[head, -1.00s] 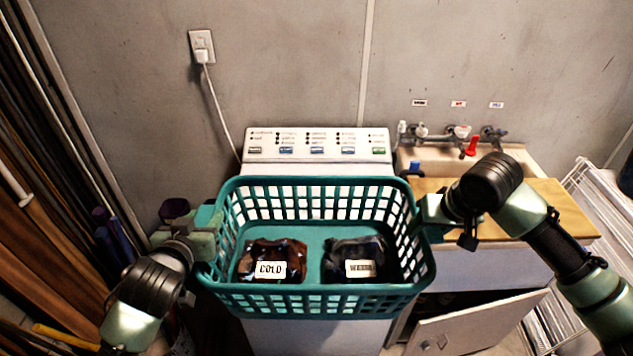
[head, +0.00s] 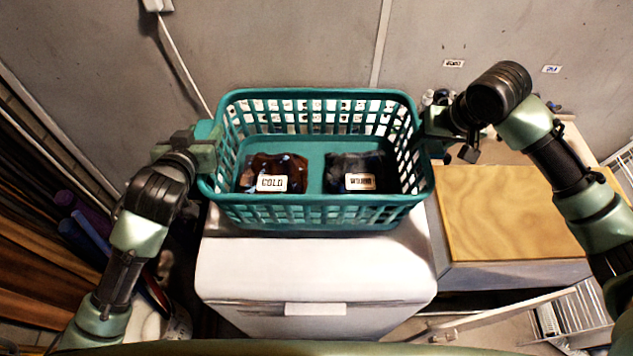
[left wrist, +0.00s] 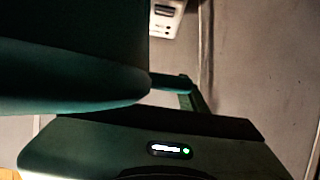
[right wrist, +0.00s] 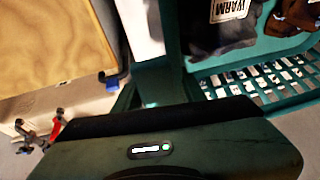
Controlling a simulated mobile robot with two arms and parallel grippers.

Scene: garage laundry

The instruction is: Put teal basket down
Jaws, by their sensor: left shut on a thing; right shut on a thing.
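The teal basket (head: 318,215) is level in the head view, between my two arms, over the back part of the white washing machine (head: 315,268). I cannot tell whether its base touches the machine. Inside it lie a dark reddish-brown bundle labelled COLD (head: 272,178) and a dark bundle labelled WARM (head: 357,176). My left gripper (head: 208,143) is shut on the basket's left side. My right gripper (head: 427,135) is shut on its right side. In the left wrist view the basket's teal wall (left wrist: 70,60) fills the upper left. In the right wrist view its slotted wall (right wrist: 250,85) shows.
A wooden board (head: 505,212) covers part of the sink unit at the right, with a cabinet door (head: 480,318) open below. Dark planks and tubes stand at the left. The machine's front top is clear. A wall with an outlet and cord is behind.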

